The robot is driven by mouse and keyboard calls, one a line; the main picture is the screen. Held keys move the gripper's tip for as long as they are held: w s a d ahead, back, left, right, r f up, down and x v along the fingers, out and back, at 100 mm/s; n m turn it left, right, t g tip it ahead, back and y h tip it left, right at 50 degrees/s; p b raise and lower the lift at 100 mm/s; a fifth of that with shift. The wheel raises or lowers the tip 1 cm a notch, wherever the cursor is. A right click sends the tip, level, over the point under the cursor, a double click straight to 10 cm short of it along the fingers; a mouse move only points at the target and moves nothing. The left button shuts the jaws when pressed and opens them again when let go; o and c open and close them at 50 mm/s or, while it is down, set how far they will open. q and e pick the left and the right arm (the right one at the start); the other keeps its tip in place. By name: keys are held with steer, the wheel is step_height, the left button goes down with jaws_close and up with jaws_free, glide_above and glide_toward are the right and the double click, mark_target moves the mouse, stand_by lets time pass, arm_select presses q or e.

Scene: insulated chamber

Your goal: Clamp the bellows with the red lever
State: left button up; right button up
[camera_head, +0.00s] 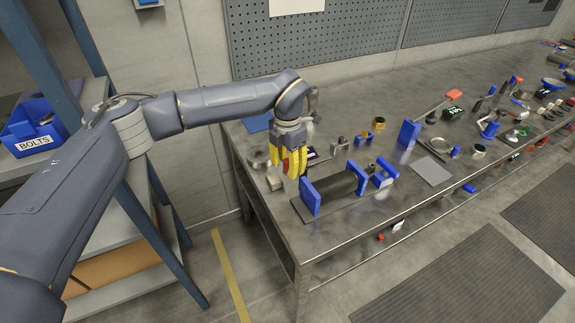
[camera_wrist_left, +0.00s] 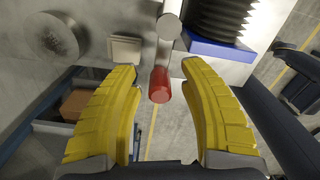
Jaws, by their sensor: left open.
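The red lever (camera_wrist_left: 160,84) shows in the left wrist view as a red grip on a metal rod, between and just beyond my left gripper's fingertips. My left gripper (camera_wrist_left: 165,70) has its yellow fingers spread on either side of the grip, apart from it. In the head view my left gripper (camera_head: 289,172) points down over the near left end of the bench, with a little red by its fingers. The black ribbed bellows (camera_head: 336,188) lies between blue end plates right of the gripper. It also shows at the top of the left wrist view (camera_wrist_left: 222,16). My right gripper is out of view.
The metal bench (camera_head: 345,222) runs to the right with many small tools and parts. A blue upright plate (camera_head: 408,134) stands behind the bellows. A blue BOLTS bin (camera_head: 32,128) sits on the shelf at left. The floor in front is open.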

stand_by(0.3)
arm_select(q)
jaws_close()
stand_by(0.4)
